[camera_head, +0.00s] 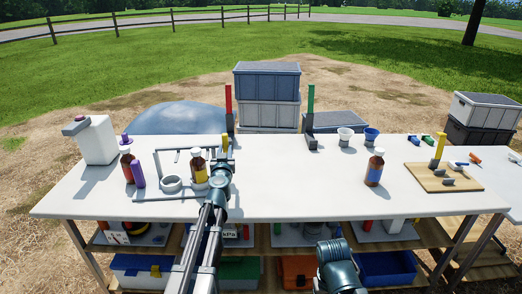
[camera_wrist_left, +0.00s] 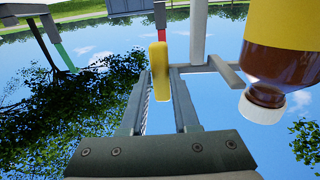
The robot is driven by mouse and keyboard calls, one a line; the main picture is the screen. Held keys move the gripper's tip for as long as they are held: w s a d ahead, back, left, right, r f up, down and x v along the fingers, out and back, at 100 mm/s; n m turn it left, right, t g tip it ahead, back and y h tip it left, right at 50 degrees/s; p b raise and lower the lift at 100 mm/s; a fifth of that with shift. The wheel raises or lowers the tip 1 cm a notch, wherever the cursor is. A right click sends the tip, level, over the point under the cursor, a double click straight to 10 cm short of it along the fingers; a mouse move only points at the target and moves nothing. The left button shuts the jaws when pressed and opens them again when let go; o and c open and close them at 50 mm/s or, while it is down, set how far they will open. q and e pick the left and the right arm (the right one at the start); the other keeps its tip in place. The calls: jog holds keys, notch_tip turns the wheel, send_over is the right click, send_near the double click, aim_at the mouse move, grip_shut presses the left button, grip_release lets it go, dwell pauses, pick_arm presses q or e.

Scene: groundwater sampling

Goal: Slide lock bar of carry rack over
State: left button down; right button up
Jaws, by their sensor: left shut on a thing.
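The carry rack (camera_head: 160,198) is a grey frame on the white table with an empty ring and a brown bottle (camera_head: 199,172) in it. The bottle's yellow label and white cap show large at the right of the left wrist view (camera_wrist_left: 264,104). My left gripper (camera_head: 223,155) is at the rack's right side, shut on an upright yellow handle (camera_head: 224,143), seemingly that of the lock bar. The handle stands between the fingers (camera_wrist_left: 160,85) in the left wrist view (camera_wrist_left: 159,68). The bar itself is mostly hidden by my gripper. My right gripper's fingers do not show.
Brown bottles stand left (camera_head: 127,165) and right (camera_head: 375,168) of the rack. A purple tube (camera_head: 138,174) is beside the left one. A wooden board (camera_head: 430,176) lies at the right. The table middle is clear.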

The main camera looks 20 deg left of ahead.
pick_arm(q)
jog(key=shift+s+a, duration=0.15)
jog(key=shift+a, duration=0.15)
jog(key=shift+s+a, duration=0.15)
jog(key=shift+a, duration=0.3)
dwell(0.5)
jog(key=c, duration=0.6)
grip_release()
jog(key=shift+o, duration=0.2)
